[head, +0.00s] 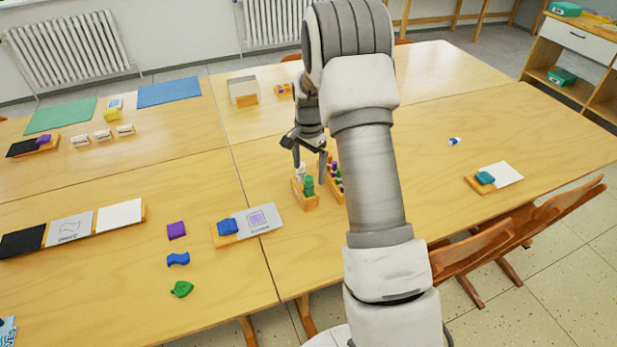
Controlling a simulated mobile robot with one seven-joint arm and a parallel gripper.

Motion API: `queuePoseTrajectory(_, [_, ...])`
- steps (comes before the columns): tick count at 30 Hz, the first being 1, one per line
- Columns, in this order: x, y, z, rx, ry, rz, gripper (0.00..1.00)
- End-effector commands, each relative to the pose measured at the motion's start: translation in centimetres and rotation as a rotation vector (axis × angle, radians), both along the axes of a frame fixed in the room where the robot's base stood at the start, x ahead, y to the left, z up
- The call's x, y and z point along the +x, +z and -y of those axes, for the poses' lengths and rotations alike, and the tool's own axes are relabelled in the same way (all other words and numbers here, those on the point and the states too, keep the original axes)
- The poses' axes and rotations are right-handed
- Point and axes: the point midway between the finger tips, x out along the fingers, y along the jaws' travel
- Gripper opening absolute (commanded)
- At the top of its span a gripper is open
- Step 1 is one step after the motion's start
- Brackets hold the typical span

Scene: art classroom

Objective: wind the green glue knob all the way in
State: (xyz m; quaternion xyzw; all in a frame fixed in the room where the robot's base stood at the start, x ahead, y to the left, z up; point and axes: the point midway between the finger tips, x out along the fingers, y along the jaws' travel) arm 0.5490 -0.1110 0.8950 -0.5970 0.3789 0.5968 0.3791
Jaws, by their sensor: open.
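A small wooden holder (312,202) stands on the table near the middle of the view. In it are a green glue piece (308,187) and, just behind it, a white one (300,172). They are too small to tell cap from knob, or how far the knob is wound. My gripper (308,155) hangs with its fingers pointing down, just above and behind the holder. The fingers are spread, and I see nothing between them. One fingertip is close to the white piece; I cannot tell whether they touch.
A second wooden holder (340,199) with coloured pieces stands right beside it, partly hidden by my arm. A grey card (267,221) and blue stamp (228,227) lie to the left. Chairs (478,248) stand at the right edge. The table between the holders and the right-hand white card (506,172) is mostly clear.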

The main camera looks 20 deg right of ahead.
Motion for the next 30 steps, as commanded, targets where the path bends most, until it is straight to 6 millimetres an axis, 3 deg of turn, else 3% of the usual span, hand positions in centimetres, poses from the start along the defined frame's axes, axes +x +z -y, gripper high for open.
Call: queuePoseTrajectory(30, [0.0,-1.8,0.0,0.000,0.004,-0.001,1.00])
